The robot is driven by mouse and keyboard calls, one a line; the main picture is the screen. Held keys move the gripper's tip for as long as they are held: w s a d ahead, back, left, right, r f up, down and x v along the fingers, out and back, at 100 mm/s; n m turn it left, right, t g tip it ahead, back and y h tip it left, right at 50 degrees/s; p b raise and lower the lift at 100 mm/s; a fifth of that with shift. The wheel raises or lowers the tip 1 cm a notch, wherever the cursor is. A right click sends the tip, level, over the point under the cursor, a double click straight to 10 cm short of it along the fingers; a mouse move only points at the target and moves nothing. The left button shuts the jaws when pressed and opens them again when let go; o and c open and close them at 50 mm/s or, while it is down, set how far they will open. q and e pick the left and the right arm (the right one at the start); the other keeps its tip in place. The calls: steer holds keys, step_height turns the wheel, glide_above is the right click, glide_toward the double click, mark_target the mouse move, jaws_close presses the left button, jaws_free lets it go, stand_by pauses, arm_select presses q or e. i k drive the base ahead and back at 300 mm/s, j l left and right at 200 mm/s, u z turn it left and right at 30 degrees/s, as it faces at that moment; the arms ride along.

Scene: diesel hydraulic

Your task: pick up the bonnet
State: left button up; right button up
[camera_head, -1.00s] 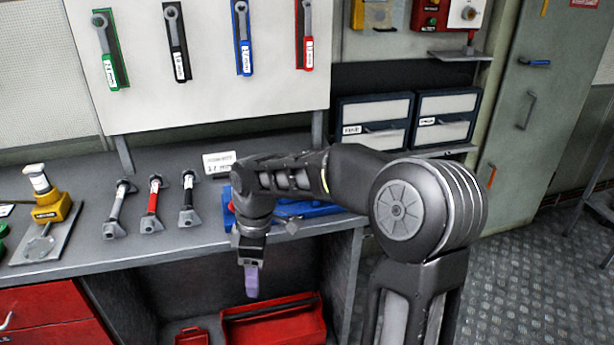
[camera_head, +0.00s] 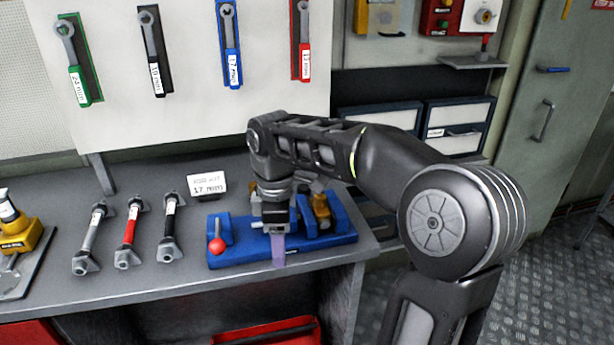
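A blue fixture (camera_head: 240,253) with a red ball handle (camera_head: 217,246) stands at the front right of the bench. A brass-coloured part (camera_head: 321,207) sits at its right side, partly hidden by my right arm; I cannot tell for sure whether it is the bonnet. My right gripper (camera_head: 278,262) points down in front of the fixture's middle, left of the brass part. Its purple fingers overlap in this view, so their opening is not visible, and I see nothing clearly held. My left gripper is not in view.
Three torque-tool-like bars (camera_head: 129,236) lie left of the fixture, with a "17 mm" card (camera_head: 207,185) behind. Several wrenches hang on the white board (camera_head: 190,60). A yellow device (camera_head: 24,236) stands far left. Drawers (camera_head: 462,126) are at the back right.

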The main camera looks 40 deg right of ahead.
mark_target(303, 188)
steer(key=i+l, duration=0.2)
steer(key=l, duration=0.2)
steer(key=i+l, duration=0.25)
steer(key=l, duration=0.15)
steer(key=i+l, duration=0.2)
steer(key=l, duration=0.25)
